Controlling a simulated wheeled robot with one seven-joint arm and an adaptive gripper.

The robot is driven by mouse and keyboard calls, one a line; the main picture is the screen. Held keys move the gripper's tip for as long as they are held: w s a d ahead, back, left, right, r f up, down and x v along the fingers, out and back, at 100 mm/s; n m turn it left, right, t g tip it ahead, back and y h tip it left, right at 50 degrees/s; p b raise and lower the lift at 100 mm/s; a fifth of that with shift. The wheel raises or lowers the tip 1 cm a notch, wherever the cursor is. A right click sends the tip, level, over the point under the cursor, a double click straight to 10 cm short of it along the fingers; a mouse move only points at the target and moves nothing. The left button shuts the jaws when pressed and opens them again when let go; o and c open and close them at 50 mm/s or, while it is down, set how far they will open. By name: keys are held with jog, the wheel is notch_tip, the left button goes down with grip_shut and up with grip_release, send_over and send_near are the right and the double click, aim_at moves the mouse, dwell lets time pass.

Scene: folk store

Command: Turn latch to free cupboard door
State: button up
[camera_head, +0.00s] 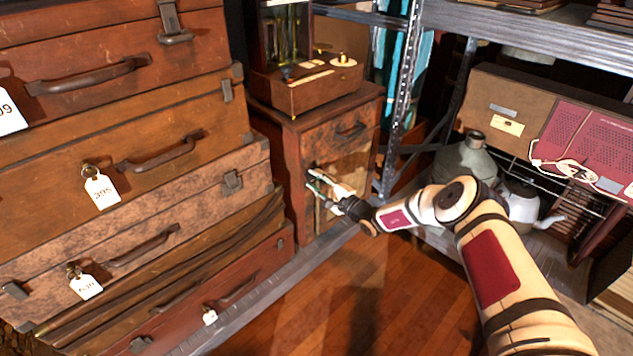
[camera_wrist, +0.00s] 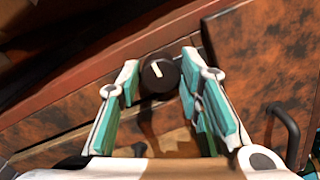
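The small wooden cupboard (camera_head: 290,150) stands between the suitcases and the metal shelf, with a dark curved handle (camera_head: 350,132) on its upper front. In the wrist view the latch (camera_wrist: 158,76) is a round black knob with a white mark that points nearly upright, tilted slightly left. My gripper (camera_head: 312,180) is at the cupboard's front, and in the wrist view its teal-padded fingers (camera_wrist: 160,72) are open, one on each side of the knob. Narrow gaps seem to show, but I cannot tell whether either pad touches. The knob is hidden in the head view.
Stacked brown suitcases (camera_head: 150,115) stand close on the left. A metal shelf post (camera_head: 400,100) rises just right of the cupboard. A wooden box with glass (camera_head: 305,88) sits on top. The wooden floor (camera_head: 340,290) in front is clear.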

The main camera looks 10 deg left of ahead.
jog(key=shift+o, duration=0.8)
jog(key=shift+d, duration=0.15)
jog(key=v, duration=1.1)
jog(key=shift+s+d, duration=0.3)
